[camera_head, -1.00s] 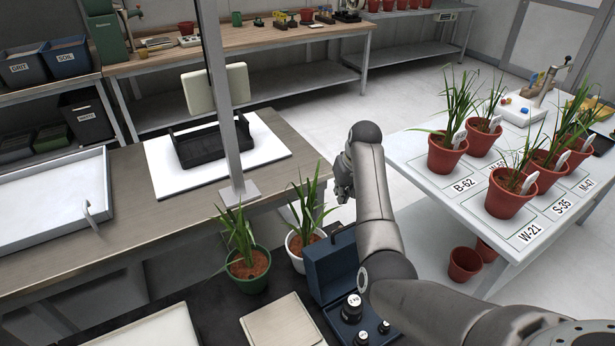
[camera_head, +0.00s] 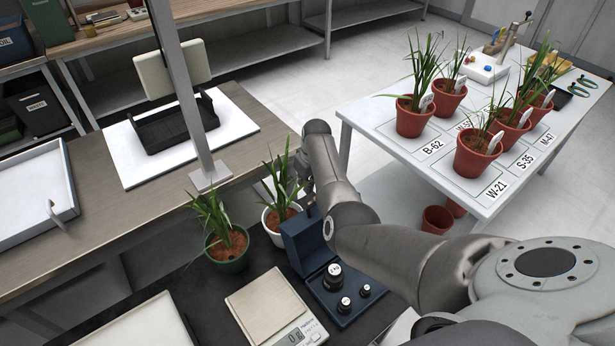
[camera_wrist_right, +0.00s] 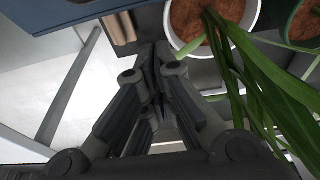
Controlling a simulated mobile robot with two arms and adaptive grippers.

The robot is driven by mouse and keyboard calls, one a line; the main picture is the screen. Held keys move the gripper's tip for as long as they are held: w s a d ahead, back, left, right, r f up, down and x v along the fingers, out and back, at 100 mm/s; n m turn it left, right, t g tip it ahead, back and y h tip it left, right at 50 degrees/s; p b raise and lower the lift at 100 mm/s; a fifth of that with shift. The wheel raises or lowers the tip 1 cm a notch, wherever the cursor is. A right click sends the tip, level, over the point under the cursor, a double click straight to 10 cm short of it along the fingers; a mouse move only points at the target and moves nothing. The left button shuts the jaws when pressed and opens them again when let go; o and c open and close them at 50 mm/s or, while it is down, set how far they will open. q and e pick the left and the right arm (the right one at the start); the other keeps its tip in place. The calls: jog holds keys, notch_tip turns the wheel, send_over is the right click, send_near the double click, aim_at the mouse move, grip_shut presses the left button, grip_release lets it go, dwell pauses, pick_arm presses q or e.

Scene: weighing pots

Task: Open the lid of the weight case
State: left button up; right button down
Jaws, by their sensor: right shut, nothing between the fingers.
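The blue weight case (camera_head: 372,303) stands on the dark bench top with its lid (camera_head: 302,242) raised, standing up at the back. Three dark weights show in its base, a large one (camera_head: 332,276) and two smaller ones (camera_head: 344,305) (camera_head: 365,290). My right gripper (camera_head: 309,192) is just behind the raised lid, partly hidden by my own arm; I cannot tell whether it touches the lid. In the right wrist view its fingers (camera_wrist_right: 156,62) are shut and empty, and a blue surface (camera_wrist_right: 75,12) shows at the top left. My left gripper is not in view.
A plant in a white pot (camera_head: 271,221) stands close left of the lid, its leaves near my right gripper. A green-potted plant (camera_head: 228,262) and a scale (camera_head: 268,306) are farther left. A table (camera_head: 402,160) with potted plants stands to the right.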

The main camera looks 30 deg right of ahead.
jog(key=s, duration=0.1)
jog(key=s+p, duration=0.2)
jog(key=s, duration=0.1)
jog(key=shift+d+r, duration=0.15)
jog(key=shift+r, duration=0.2)
